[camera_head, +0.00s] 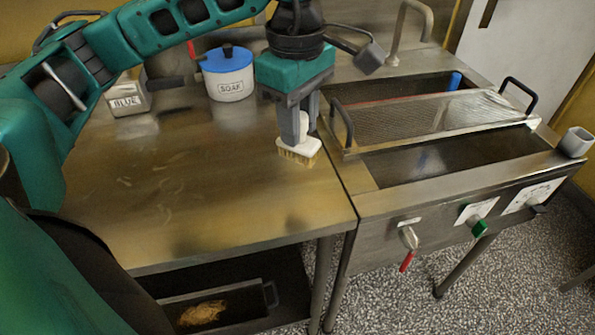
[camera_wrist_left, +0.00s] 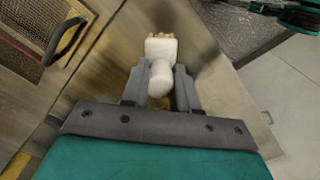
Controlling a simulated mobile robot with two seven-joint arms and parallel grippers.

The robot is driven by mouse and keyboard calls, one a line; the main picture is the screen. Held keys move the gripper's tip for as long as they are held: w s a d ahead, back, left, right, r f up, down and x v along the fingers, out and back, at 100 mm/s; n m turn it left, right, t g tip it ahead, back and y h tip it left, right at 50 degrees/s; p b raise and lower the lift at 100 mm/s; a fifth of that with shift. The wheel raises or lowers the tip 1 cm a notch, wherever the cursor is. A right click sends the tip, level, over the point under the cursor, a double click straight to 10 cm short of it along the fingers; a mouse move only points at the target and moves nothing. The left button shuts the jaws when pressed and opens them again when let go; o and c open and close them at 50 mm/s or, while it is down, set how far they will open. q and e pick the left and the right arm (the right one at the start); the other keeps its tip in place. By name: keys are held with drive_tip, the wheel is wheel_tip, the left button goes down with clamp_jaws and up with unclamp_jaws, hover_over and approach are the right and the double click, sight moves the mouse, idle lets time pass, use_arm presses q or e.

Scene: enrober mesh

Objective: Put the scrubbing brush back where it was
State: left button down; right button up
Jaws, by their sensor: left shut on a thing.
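The scrubbing brush (camera_head: 299,148) has a white head and handle and pale yellow bristles. My left gripper (camera_head: 300,128) is shut on its handle, with the bristles facing down near the right end of the steel table (camera_head: 200,205). I cannot tell whether the bristles touch the tabletop. In the left wrist view the white brush (camera_wrist_left: 161,50) sits between the two grey fingers (camera_wrist_left: 160,88), with some bristles showing past the head. My right gripper is not in view.
A soap pot (camera_head: 228,78) with a blue lid and a container labelled BLUE (camera_head: 128,98) stand at the back. A steel basin unit with a mesh tray (camera_head: 430,113) adjoins on the right. The table's front and middle are clear. A tray (camera_head: 230,305) sits on the lower shelf.

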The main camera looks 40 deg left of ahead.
use_arm(q)
wheel_tip(320, 180, down, 10)
drive_tip(key=shift+r, duration=0.25)
drive_tip(key=shift+f+b, duration=0.1)
drive_tip(key=shift+b, duration=0.35)
drive_tip(key=c, duration=1.3)
unclamp_jaws()
drive_tip(key=shift+f, duration=0.1)
drive_tip(key=o, duration=0.4)
drive_tip(key=shift+o, duration=0.2)
drive_tip(key=shift+r, duration=0.3)
wheel_tip(320, 180, up, 11)
drive_tip(key=shift+s+f+p, duration=0.1)
drive_tip(key=shift+f+p, duration=0.1)
drive_tip(key=shift+p, duration=0.3)
drive_tip(key=shift+r, duration=0.65)
drive_tip(key=shift+s, duration=0.1)
